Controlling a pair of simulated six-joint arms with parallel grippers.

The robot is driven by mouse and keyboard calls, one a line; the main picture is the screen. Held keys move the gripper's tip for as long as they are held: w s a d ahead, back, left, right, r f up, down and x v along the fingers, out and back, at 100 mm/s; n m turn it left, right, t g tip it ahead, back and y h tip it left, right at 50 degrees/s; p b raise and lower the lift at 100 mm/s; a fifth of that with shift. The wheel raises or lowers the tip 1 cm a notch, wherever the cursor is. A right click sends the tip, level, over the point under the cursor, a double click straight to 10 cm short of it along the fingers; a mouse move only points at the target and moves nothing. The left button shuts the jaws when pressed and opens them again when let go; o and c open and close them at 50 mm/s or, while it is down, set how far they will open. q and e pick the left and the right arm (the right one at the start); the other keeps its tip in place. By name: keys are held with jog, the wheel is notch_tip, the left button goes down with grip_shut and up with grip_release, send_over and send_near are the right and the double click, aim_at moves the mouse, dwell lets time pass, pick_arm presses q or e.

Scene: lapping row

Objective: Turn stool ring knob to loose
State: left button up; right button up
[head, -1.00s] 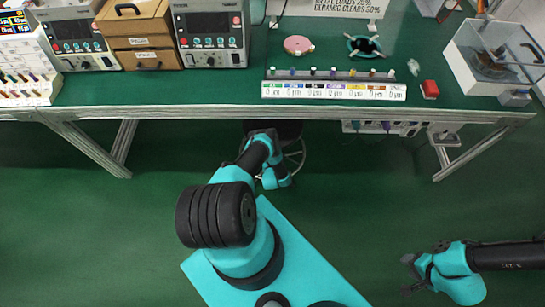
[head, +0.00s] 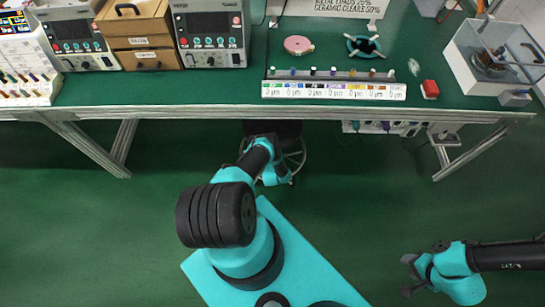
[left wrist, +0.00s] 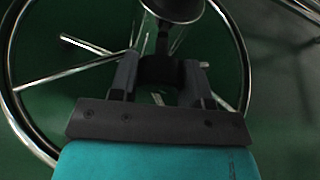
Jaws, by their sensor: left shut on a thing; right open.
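The stool shows under the bench in the head view, with its dark seat (head: 275,130) and part of its foot ring (head: 301,156). In the left wrist view the ring (left wrist: 243,60) surrounds a hub with thin metal spokes. A dark knob (left wrist: 160,69) sits at the hub, below the stool's post. My left gripper (left wrist: 159,80) has its two fingers on either side of the knob and is shut on it. In the head view my left arm hides the fingers and knob. My right gripper (head: 409,272) is open and empty above the floor at the lower right.
The green bench (head: 215,90) spans the top, its front edge above the stool. The floor between my arms is clear.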

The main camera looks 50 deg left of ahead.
pick_arm(q)
jog(key=c, duration=0.3)
jog(key=m+g+y, duration=0.2)
jog(key=m, duration=0.1)
jog(key=shift+m, duration=0.4)
dwell(0.4)
jog(key=o, duration=0.9)
jog(key=shift+d, duration=0.15)
